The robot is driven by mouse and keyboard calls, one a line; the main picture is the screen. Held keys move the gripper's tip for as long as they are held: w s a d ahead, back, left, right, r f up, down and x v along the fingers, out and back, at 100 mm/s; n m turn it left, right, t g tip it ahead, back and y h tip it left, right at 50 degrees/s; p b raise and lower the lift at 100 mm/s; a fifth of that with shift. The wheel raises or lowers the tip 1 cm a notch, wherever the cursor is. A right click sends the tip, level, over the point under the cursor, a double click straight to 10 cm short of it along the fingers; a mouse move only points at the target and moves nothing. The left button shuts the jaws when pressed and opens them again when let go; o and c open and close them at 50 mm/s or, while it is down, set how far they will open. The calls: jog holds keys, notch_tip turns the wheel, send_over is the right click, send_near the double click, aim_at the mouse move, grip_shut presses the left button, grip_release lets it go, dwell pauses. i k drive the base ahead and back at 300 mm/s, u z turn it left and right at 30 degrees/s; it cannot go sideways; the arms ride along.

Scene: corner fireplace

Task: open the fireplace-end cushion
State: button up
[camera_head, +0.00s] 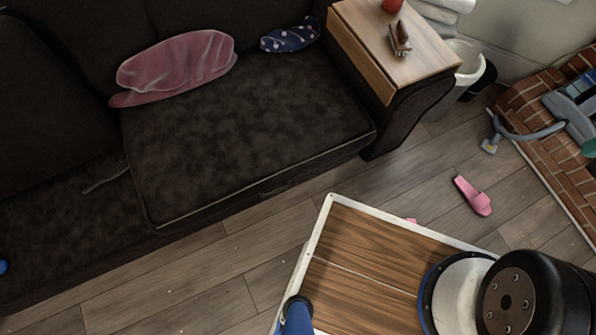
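The fireplace-end cushion (240,130) is the dark, mottled seat cushion at the right end of the dark sofa, with light piping along its edge. It lies flat on the seat and looks shut. A small dark loop or handle (276,188) shows at its front edge. A pink cloth or cap (176,66) and a blue polka-dot piece (290,36) lie along its back. My gripper is not in view; only a black part of my arm shows at the bottom right, apart from the sofa.
The brick hearth (548,125) is at the right, with a grey vacuum-like object (575,108). A pink slipper (473,195) lies on the floor. Bare floor (250,240) fronts the sofa.

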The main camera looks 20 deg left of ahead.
aim_at(273, 120)
jog(key=z, duration=0.7)
jog(key=k, duration=0.75)
jog(key=u, duration=1.15)
